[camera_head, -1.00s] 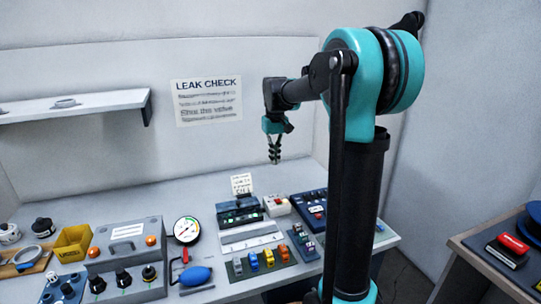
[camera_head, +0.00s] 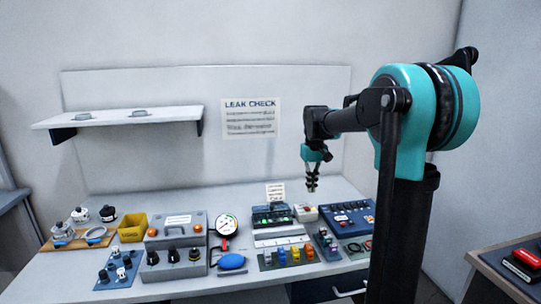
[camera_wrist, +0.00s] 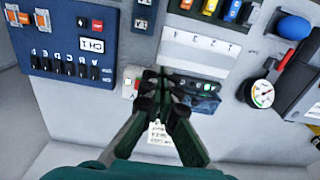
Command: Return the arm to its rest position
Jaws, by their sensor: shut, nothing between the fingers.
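My gripper (camera_head: 312,184) hangs from my teal and black arm, pointing down above the back right part of the bench (camera_head: 226,278). In the wrist view my gripper (camera_wrist: 163,75) has its fingers together with nothing between them. Below it are a dark device with green lights (camera_head: 270,215) and a small white box with a red button (camera_head: 305,212). The fingers appear apart from everything on the bench.
A dark blue switch panel (camera_head: 347,214) lies right of the gripper. A pressure gauge (camera_head: 227,225), a blue bulb (camera_head: 231,261), a grey control box (camera_head: 176,228) and a yellow bin (camera_head: 132,228) stand to the left. A shelf (camera_head: 120,118) and a LEAK CHECK sign (camera_head: 249,119) are on the wall behind.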

